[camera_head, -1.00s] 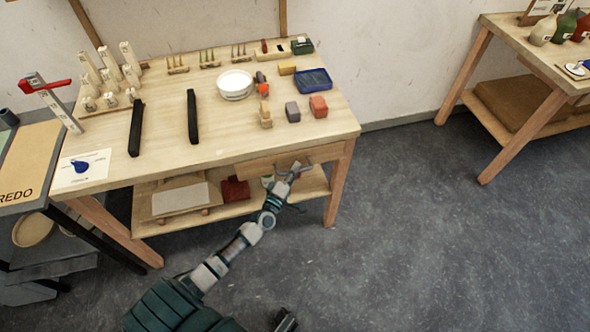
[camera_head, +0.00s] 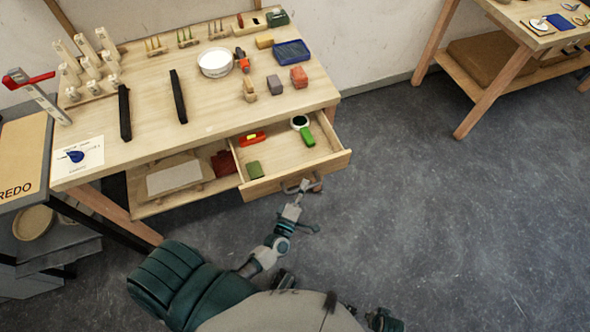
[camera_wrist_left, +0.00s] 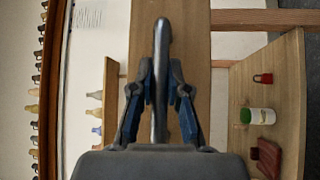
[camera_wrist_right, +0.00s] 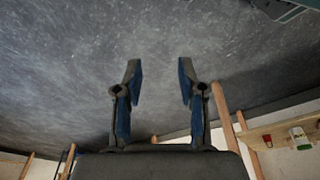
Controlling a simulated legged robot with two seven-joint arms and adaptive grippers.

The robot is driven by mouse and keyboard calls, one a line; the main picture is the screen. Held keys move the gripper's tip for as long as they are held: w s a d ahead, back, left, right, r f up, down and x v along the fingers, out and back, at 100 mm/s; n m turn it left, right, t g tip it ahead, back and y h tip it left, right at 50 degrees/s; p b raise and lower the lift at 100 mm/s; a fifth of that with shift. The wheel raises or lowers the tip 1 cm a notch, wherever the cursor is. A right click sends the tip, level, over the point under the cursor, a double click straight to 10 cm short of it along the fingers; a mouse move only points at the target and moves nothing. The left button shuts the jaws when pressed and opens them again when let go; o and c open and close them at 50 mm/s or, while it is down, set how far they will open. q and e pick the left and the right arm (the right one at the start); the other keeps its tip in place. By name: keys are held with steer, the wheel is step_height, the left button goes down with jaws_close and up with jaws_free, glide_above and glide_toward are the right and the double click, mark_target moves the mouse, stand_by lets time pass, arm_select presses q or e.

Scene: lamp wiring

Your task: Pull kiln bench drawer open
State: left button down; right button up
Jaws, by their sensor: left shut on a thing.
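The kiln bench (camera_head: 140,142) is a wooden table at the left of the head view. Its drawer (camera_head: 335,161) is pulled out from the right part of the front. My right gripper (camera_wrist_right: 160,82) is open and empty, over bare floor in the right wrist view.
The bench top holds two black bars (camera_head: 178,97), a white bowl (camera_head: 215,62), a blue tray (camera_head: 291,52) and several small blocks. A lower shelf (camera_head: 150,205) sits beneath. Another bench (camera_head: 510,45) stands at upper right. Grey floor between is clear.

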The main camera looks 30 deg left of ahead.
arm_select(q)
steer(key=shift+s+d+f, duration=0.15)
steer(key=shift+s+d, duration=0.75)
steer(key=shift+d, duration=0.1)
steer(key=shift+s+d+f, duration=0.1)
steer(key=shift+s+d, duration=0.75)
steer(key=shift+d, duration=0.15)
arm_select(e)
steer(key=shift+s+f, duration=0.25)
steer(key=shift+f, duration=0.85)
arm_select(q)
steer(key=c, duration=1.3)
jaws_free()
steer(key=shift+o, duration=0.8)
steer(key=shift+w, duration=0.15)
steer(key=shift+a+r, duration=0.1)
arm_select(e)
steer(key=shift+w, duration=0.1)
arm_select(q)
steer(key=s+f, duration=0.1)
steer(key=s, duration=1.1)
steer(key=shift+d+f, duration=0.35)
steer(key=shift+d, duration=0.1)
